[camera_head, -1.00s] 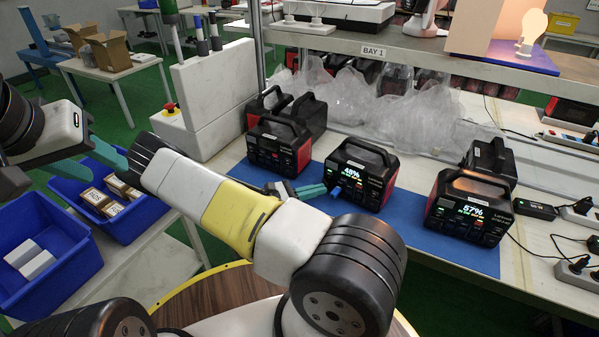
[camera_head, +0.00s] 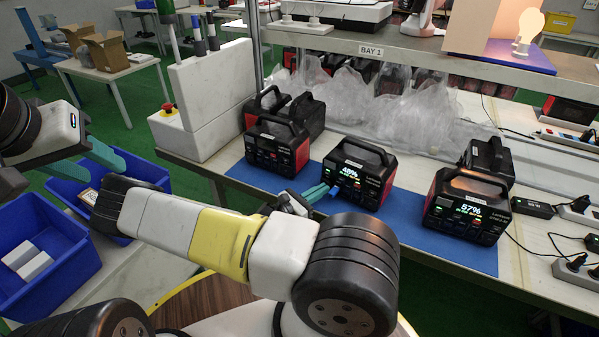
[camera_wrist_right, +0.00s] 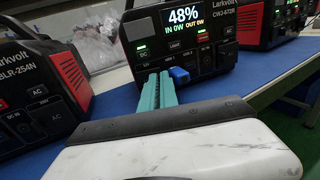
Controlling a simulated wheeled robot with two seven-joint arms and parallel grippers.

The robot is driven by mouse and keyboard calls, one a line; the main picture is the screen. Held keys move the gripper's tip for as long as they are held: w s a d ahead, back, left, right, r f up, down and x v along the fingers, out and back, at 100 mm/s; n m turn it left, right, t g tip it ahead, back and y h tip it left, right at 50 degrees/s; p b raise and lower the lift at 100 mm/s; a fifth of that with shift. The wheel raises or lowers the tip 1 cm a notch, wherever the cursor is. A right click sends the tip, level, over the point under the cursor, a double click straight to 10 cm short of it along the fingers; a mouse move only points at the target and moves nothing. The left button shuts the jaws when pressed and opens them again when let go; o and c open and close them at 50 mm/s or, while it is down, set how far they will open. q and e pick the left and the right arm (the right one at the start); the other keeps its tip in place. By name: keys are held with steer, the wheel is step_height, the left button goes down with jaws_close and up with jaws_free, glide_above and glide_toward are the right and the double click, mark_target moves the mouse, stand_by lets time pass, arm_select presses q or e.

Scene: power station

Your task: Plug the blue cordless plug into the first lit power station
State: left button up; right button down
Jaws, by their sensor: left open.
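The blue plug (camera_head: 334,192) is at the front face of the middle power station (camera_head: 372,185), whose lit screen reads 48%. In the right wrist view the blue plug (camera_wrist_right: 180,75) sits against that face, low under the screen, and appears to be in a socket. My right gripper (camera_head: 315,192) has its teal fingers close together, pointing at the station, just left of the plug. In the wrist view its fingertips (camera_wrist_right: 160,76) look empty and shut beside the plug; contact is unclear. My left gripper (camera_head: 107,171) is open and empty over the blue bins at left.
A left power station (camera_head: 277,150) shows a dark screen; a right one (camera_head: 468,208) is lit at 57%. They stand on a blue mat (camera_head: 410,225). Plastic bags (camera_head: 350,95) lie behind. A shelf (camera_head: 450,55) overhangs the back. Blue bins (camera_head: 60,240) are at left.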

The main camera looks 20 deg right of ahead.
steer(key=shift+s+d+n+t, duration=0.1)
steer(key=shift+n+t, duration=0.2)
steer(key=c, duration=1.6)
jaws_free()
